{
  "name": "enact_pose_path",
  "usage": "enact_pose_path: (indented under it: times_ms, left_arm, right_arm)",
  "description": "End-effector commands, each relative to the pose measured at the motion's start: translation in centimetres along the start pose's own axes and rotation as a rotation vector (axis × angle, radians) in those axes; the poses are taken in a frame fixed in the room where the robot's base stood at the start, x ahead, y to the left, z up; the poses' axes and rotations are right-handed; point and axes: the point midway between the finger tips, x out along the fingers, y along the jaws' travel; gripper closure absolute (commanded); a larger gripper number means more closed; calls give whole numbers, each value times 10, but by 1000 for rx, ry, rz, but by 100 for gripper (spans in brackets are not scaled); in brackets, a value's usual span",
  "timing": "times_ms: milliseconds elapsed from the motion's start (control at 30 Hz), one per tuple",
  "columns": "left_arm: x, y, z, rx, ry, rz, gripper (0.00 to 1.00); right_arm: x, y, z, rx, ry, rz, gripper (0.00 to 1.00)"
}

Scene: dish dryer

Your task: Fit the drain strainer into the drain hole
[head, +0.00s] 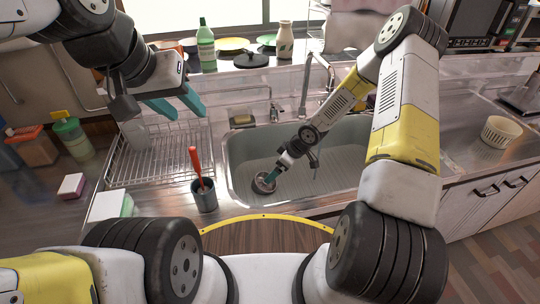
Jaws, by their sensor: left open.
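A round metal piece that looks like the drain strainer (264,183) is at the near left of the grey sink basin (240,150). My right gripper (273,175) reaches down into the basin, its teal fingertips at this piece. The fingers are small and foreshortened, so I cannot tell whether they are closed on it. I cannot make out the drain hole, nor whether the piece is seated or held above the floor. My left gripper (175,107) is open and empty, with teal fingers above the dish rack, well away from the sink.
A wire dish rack (160,158) stands left of the sink. A grey cup (204,196) with a red-handled tool stands at the counter's front edge. The faucet (305,88) rises behind the basin. A white basket (498,132) sits on the right counter. Bottles and plates line the back shelf.

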Motion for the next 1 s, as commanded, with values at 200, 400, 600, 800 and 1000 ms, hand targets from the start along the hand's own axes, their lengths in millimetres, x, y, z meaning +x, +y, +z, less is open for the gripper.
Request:
enact_pose_path:
  times_ms: [200, 400, 600, 800, 1000]
  left_arm:
    - [0, 0, 0, 0, 0, 0, 58]
    - [0, 0, 0, 0, 0, 0, 58]
    - [0, 0, 0, 0, 0, 0, 58]
    - [0, 0, 0, 0, 0, 0, 58]
    - [0, 0, 0, 0, 0, 0, 58]
  right_arm:
    - [-25, 5, -2, 4, -16, 19, 0]
    - [-107, 31, -9, 68, -124, 151, 0]
    - [-224, 33, -19, 222, -209, 320, 0]
    - [-330, -2, -26, 418, -200, 442, 0]
    - [-410, -66, -27, 629, -103, 482, 0]
